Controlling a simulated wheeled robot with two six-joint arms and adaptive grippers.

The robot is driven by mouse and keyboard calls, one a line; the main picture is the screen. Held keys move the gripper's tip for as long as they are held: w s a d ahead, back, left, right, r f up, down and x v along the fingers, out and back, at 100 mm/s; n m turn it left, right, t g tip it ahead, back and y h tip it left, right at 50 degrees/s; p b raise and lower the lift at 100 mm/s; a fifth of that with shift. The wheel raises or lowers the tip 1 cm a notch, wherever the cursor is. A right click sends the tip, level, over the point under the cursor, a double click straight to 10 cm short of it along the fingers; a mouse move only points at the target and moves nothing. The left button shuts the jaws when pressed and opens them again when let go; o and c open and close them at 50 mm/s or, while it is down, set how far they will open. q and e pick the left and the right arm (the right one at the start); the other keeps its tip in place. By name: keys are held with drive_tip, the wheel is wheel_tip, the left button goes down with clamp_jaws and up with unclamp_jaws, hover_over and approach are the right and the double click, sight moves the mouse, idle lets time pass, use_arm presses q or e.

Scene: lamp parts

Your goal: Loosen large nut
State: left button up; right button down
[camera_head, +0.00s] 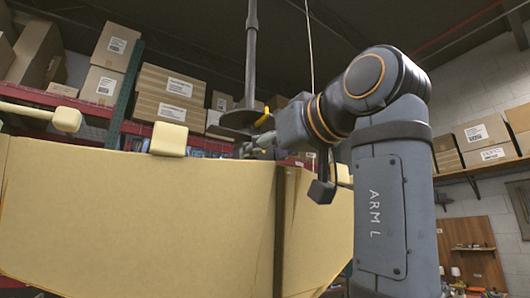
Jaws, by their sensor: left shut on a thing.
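A dark lamp rod (251,50) hangs straight down and ends at a round dark plate (238,119). My left gripper (256,143) is just below this plate, at the foot of the rod, shut on what appears to be the large nut. The nut itself is hidden by the fingers and too small to make out. A small yellow part (264,121) shows beside the plate, between it and my wrist. My left arm, marked ARM L, rises at the right of the picture and reaches left to the rod. My right gripper is not in view.
A large beige curved panel (140,215) fills the lower left, with a cream block (168,139) on its rim. A thin cord (309,45) hangs right of the rod. Shelves with cardboard boxes (172,84) stand behind. More boxes (484,137) sit on a right shelf.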

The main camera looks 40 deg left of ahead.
use_arm(q)
drive_tip(key=m, duration=0.5)
drive_tip(key=m+b, duration=0.1)
drive_tip(key=m, duration=0.4)
drive_tip(key=m+b, duration=0.1)
drive_tip(key=m, duration=0.4)
drive_tip(key=shift+m, duration=0.4)
drive_tip(key=shift+m+b, duration=0.4)
drive_tip(key=shift+m, duration=1.8)
